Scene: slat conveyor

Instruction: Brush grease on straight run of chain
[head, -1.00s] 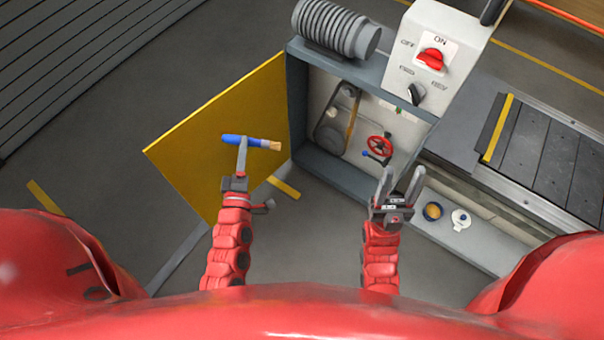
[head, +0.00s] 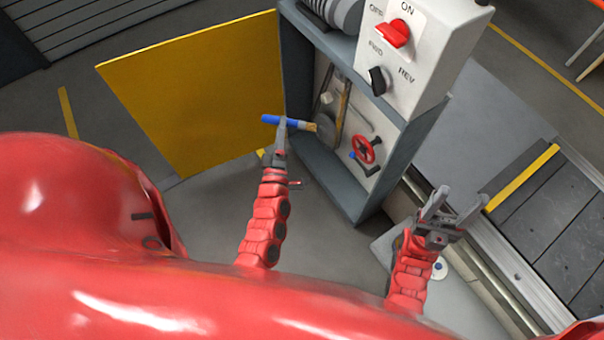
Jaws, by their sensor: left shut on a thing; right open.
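My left gripper (head: 282,128) is shut on a brush with a blue handle (head: 269,119). The brush lies sideways, its tan bristles pointing right at the mouth of the open machine cabinet (head: 288,75). Inside the cabinet, a brownish strip that looks like the straight chain run (head: 343,103) slopes up from a dark wheel (head: 326,130). The bristles overlap the wheel in the picture; I cannot tell whether they touch it. My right gripper (head: 459,203) is open and empty, in front of the conveyor side. The grease tin is hidden, probably behind my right arm.
A yellow door (head: 195,95) stands open left of the cabinet. A red handwheel (head: 364,150) with a blue knob sits low inside. A control box (head: 420,60) with a red switch is above. The slat conveyor (head: 570,230) runs to the right. A white lid (head: 439,268) lies below my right gripper.

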